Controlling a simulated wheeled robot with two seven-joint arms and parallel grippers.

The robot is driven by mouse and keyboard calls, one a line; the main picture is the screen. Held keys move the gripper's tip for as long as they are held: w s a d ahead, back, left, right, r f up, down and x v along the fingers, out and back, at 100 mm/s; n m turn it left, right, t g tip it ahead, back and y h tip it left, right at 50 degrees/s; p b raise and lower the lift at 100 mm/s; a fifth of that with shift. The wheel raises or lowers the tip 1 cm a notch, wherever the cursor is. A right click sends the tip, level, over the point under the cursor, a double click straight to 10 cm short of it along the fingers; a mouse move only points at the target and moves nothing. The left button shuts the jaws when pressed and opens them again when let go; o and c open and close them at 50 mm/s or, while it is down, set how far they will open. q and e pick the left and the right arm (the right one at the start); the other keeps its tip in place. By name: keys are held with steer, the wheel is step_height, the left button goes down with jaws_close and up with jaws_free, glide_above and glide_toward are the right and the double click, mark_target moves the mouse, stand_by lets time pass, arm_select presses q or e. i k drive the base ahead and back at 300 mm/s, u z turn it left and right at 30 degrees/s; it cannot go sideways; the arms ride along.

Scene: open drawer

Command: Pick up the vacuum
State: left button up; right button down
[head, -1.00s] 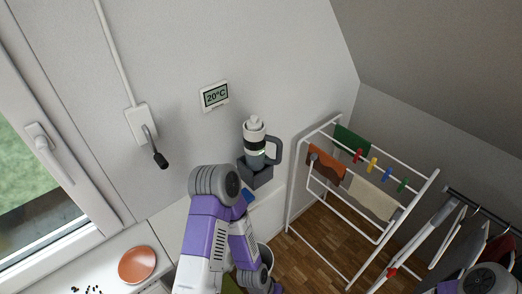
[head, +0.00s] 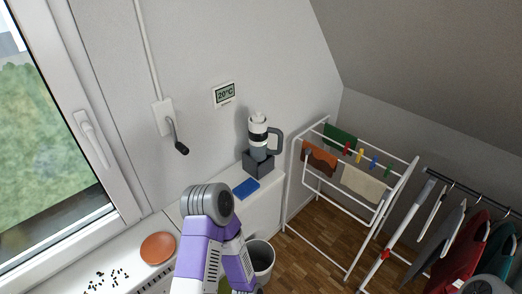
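The vacuum (head: 258,134) is a small white, black and grey hand-held unit with a dark handle on its right side. It stands upright in a dark grey dock (head: 258,164) on a white ledge against the wall. My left arm, white and purple, rises at the bottom centre, below and to the left of the vacuum and apart from it. Neither gripper can be seen.
A blue block (head: 246,188) lies on the ledge before the dock. A bin (head: 261,262) stands below. A drying rack (head: 345,190) and hanging clothes (head: 462,250) are at the right. An orange plate (head: 158,248) and small dark bits (head: 105,279) lie lower left.

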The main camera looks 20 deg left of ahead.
mark_target(259, 151)
steer(key=z, duration=0.65)
steer(key=i, duration=0.75)
steer(key=u, duration=0.95)
